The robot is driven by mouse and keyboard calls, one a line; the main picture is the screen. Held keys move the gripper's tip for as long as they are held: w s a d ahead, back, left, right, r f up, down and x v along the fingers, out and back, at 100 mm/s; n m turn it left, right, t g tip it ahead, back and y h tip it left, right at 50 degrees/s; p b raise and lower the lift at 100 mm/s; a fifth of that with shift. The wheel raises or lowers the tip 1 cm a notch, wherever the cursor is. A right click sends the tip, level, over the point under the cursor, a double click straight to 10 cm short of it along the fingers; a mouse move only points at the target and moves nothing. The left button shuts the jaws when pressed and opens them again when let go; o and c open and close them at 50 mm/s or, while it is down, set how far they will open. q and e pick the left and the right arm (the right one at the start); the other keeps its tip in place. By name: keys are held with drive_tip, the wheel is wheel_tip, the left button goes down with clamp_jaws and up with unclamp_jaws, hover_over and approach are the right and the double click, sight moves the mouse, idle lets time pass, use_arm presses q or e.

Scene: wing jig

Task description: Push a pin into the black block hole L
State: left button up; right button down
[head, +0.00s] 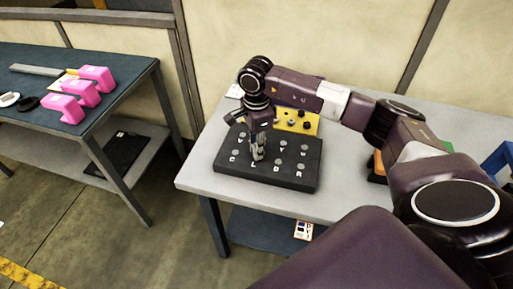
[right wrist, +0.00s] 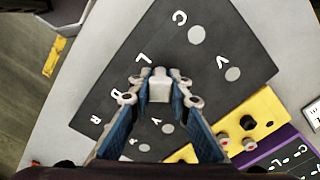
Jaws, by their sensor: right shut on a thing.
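The black block (head: 290,178) lies flat on the light grey table, with white letters and pale round spots on its top. My right gripper (head: 257,158) points down at the front row of the block, near the letter L. In the right wrist view the right gripper (right wrist: 160,88) is shut on a pale pin (right wrist: 160,84). The pin is beside the letter L (right wrist: 143,58), where that letter's hole lies. The hole is hidden, and I cannot tell how deep the pin sits. My left gripper is not in view.
A yellow block (head: 300,123) with dark and red knobs stands behind the black block. Orange and green parts (head: 378,163) lie to the right, partly behind my arm. A separate dark table (head: 100,110) at the left holds pink brackets (head: 80,92). The grey table's front left corner (head: 195,178) is clear.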

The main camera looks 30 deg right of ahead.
drive_tip(key=shift+f, duration=0.1)
drive_tip(key=c, duration=1.7)
unclamp_jaws()
wheel_tip(320, 180, up, 12)
drive_tip(key=shift+r, duration=0.1)
wheel_tip(320, 180, up, 7)
drive_tip(key=p, duration=0.4)
drive_tip(key=shift+p, duration=0.35)
